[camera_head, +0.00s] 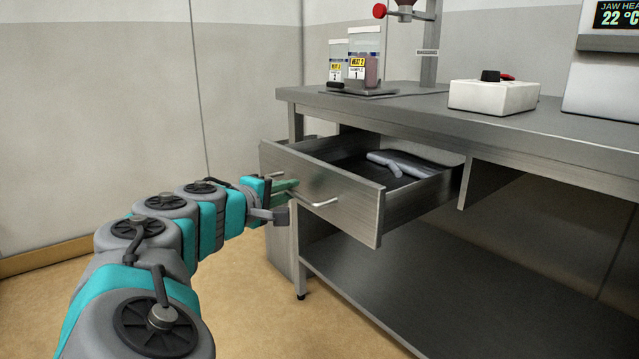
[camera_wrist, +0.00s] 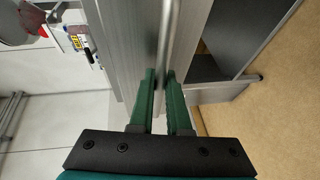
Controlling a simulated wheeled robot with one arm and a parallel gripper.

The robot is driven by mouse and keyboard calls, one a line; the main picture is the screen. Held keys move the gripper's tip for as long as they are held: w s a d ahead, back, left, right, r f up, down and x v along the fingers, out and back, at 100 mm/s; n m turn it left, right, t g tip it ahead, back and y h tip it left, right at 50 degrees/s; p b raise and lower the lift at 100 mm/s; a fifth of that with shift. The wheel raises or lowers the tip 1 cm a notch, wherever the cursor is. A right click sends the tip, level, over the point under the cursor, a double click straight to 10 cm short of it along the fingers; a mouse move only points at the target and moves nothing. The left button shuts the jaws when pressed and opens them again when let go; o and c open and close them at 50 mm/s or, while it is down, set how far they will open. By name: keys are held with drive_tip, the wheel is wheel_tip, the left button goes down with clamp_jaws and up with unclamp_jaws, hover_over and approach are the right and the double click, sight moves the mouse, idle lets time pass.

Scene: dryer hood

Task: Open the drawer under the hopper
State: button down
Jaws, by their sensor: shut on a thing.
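The drawer (camera_head: 322,191) is a steel drawer under the bench top, and it stands pulled well out. A grey tool-like object (camera_head: 397,163) lies on its dark floor. The drawer front has a thin bar handle (camera_head: 328,201). The hopper (camera_head: 404,4) is cut off by the top edge of the head view, above the bench. My gripper (camera_head: 292,186) is at the left part of the drawer front. In the wrist view the green fingers (camera_wrist: 163,88) are shut on the bar handle (camera_wrist: 170,30), one on each side of it.
A lower shelf (camera_head: 390,280) runs below the drawer. The floor in front is clear.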

drive_tip(key=s+a, duration=0.5)
drive_tip(key=a, duration=0.3)
drive_tip(key=shift+s, duration=0.35)
drive_tip(key=c, duration=0.9)
unclamp_jaws()
